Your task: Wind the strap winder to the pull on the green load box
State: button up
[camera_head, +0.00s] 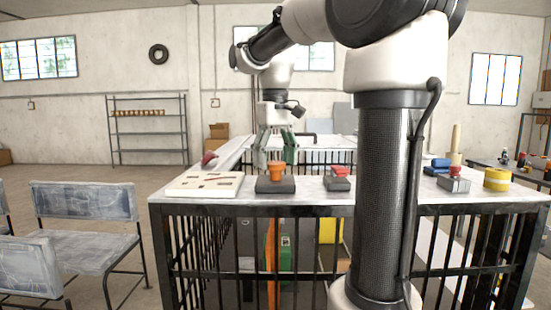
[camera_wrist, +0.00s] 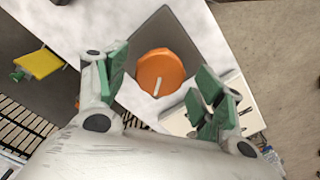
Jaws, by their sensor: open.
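The strap winder's orange knob (camera_head: 276,172) stands on a dark block (camera_head: 275,188) on the tabletop. In the wrist view the knob (camera_wrist: 161,67) shows from above as an orange disc with a white mark toward its lower edge. My gripper (camera_head: 275,160) is above the knob, with green-padded fingers apart. In the wrist view the gripper (camera_wrist: 160,88) has one finger on each side of the knob, and the gap is empty. An orange strap (camera_head: 271,260) hangs below the table. A green box (camera_head: 285,254), probably the load box, is partly hidden behind the black bars.
A dark block with a red top (camera_head: 338,178) stands to the right. Further right are a wooden post (camera_head: 456,145) and a yellow roll (camera_head: 497,179). A chair (camera_head: 85,225) stands left of the table.

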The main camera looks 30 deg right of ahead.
aim_at(275, 162)
notch_tip(275, 162, up, 12)
dwell(0.6)
dwell(1.5)
